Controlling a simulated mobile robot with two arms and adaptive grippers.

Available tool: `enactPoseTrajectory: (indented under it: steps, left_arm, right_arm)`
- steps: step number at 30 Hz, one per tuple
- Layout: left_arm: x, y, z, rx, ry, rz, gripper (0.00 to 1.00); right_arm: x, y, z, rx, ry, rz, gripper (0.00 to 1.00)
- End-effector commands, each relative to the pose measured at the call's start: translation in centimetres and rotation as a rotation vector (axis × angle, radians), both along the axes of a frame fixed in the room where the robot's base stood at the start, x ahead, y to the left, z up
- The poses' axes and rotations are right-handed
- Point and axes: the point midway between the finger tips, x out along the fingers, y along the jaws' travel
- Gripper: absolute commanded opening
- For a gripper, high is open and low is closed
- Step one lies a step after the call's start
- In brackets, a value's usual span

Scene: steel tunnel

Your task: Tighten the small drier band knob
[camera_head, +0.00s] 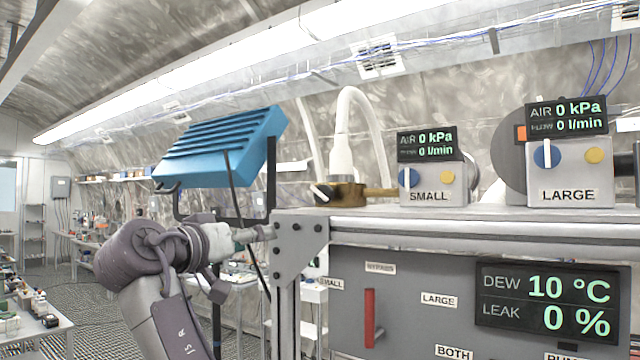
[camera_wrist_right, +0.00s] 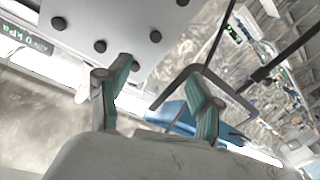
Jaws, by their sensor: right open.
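A brass fitting (camera_head: 348,194) with a small black-and-white knob (camera_head: 321,194) sits on the left end of the bench shelf, under a white hose. I cannot tell for sure that this is the small drier band knob. The SMALL box (camera_head: 433,184) stands to its right, with a blue knob (camera_head: 409,179) and a yellow button. My right gripper (camera_head: 266,232) is below and left of the brass fitting, beside the bolted corner plate. In the wrist view my right gripper (camera_wrist_right: 160,103) is open, its teal-padded fingers apart with nothing between them. My left gripper is out of view.
The bolted grey corner plate (camera_head: 300,244) is close to my gripper; it also fills the top of the wrist view (camera_wrist_right: 115,30). A blue ribbed panel (camera_head: 222,146) on a dark frame stands behind my arm. The LARGE box (camera_head: 569,170) is at right, above a panel with a red handle (camera_head: 369,318).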

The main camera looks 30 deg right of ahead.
Motion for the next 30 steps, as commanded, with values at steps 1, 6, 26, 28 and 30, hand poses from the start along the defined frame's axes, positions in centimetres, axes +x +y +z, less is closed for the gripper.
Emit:
enactPoseTrajectory:
  steps: [1,6,26,28,30]
  left_arm:
    - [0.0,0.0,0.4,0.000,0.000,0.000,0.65]
    - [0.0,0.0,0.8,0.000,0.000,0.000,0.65]
    - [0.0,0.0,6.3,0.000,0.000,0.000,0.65]
    - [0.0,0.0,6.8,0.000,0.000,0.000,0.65]
    - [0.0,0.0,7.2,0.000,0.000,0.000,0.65]
  right_arm:
    - [-2.4,0.1,3.3,0.022,-0.067,-0.032,0.65]
    - [-7.2,0.0,7.7,0.076,-0.184,-0.103,0.65]
    - [-3.7,-10.0,8.6,0.082,-0.196,-0.115,0.65]
    - [-3.3,-10.9,8.5,0.082,-0.195,-0.114,0.65]
    - [-3.0,-11.7,8.5,0.082,-0.197,-0.113,0.65]
